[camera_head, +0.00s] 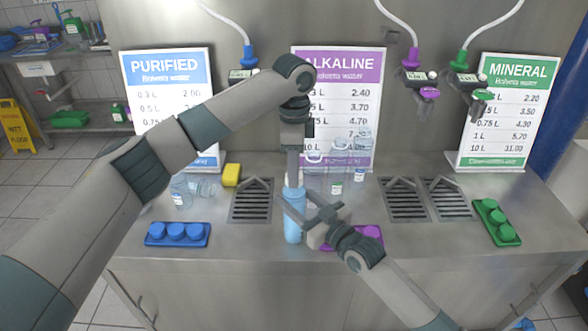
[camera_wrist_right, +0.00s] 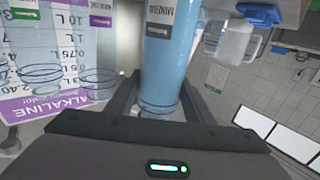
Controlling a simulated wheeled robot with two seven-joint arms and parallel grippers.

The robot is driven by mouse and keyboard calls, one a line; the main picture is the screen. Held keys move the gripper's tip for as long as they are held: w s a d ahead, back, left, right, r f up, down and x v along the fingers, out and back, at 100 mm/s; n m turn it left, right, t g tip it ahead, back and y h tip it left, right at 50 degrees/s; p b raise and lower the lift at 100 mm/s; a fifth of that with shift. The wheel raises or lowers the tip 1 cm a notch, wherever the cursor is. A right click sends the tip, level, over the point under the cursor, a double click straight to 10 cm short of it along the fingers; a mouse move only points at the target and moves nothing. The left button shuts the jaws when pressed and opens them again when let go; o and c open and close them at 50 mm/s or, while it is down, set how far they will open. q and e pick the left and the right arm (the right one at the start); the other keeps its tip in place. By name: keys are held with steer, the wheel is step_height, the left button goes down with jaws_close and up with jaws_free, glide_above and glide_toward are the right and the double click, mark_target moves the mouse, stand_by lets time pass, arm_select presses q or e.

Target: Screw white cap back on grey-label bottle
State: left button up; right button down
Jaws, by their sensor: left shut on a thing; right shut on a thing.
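The grey-label bottle (camera_head: 293,228) is light blue and stands upright at the front middle of the counter. In the right wrist view, the bottle (camera_wrist_right: 170,55) shows its dark grey label and runs between the fingers. My right gripper (camera_head: 296,207) is shut around the bottle's upper body from the right; its fingers also show in the wrist view (camera_wrist_right: 160,100). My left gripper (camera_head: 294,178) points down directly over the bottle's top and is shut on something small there. A little white shows at that spot, likely the white cap, mostly hidden by the fingers. I cannot tell whether it is seated on the neck.
Clear bottles (camera_head: 336,172) stand just behind and right. A blue cap tray (camera_head: 178,234) lies left, a purple one (camera_head: 368,236) behind my right wrist, a green one (camera_head: 496,221) far right.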

arm_select(q)
steer(key=m, duration=0.4)
steer(key=shift+m, duration=0.3)
steer(key=o, duration=1.2)
steer(key=shift+r, duration=0.1)
steer(key=shift+r, duration=2.2)
steer(key=shift+c, duration=0.2)
